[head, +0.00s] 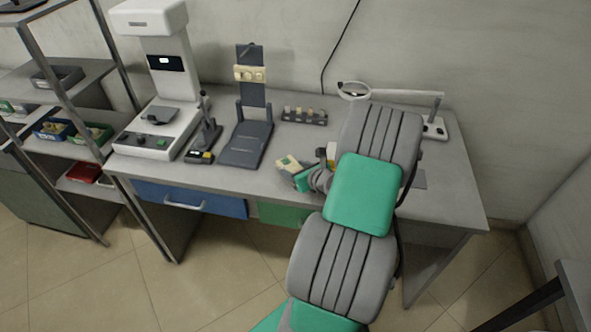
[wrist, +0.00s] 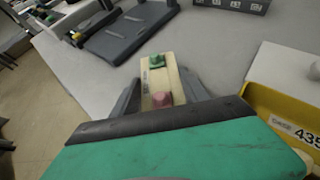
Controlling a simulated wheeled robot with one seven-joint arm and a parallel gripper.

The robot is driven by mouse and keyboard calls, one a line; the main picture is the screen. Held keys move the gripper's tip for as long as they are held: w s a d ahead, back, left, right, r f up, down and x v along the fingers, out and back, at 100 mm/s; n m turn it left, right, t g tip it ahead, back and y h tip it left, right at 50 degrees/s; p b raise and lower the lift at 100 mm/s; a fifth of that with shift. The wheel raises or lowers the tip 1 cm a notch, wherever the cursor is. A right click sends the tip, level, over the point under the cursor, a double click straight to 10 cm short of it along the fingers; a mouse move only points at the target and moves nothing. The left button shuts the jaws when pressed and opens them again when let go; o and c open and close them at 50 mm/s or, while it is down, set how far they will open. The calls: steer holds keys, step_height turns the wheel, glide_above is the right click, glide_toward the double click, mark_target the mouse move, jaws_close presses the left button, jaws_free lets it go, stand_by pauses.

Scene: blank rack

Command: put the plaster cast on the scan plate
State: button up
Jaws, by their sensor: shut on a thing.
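The plaster cast, a cream block with a small green piece and a pink piece on top, is held between the grey fingers of my gripper (wrist: 160,97) in the wrist view, where its cream face (wrist: 155,76) shows. In the head view the cast (head: 288,161) is at the front of the bench, with my gripper (head: 296,170) shut on it. The lower part of the cast is hidden by my gripper. The scan plate appears to be the dark square plate (head: 158,115) on the white scanner (head: 142,143), at the bench's left end; it looks empty.
A dark stand (head: 246,148) and a small dark device (head: 203,140) stand between scanner and gripper. A rack of blanks (head: 303,116) is behind. A yellow box (wrist: 285,112) is right of my gripper in the wrist view. A magnifier lamp (head: 435,127) stands at the right.

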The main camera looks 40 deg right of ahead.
steer(key=shift+f, duration=0.2)
steer(key=o, duration=1.5)
steer(key=shift+o, duration=0.2)
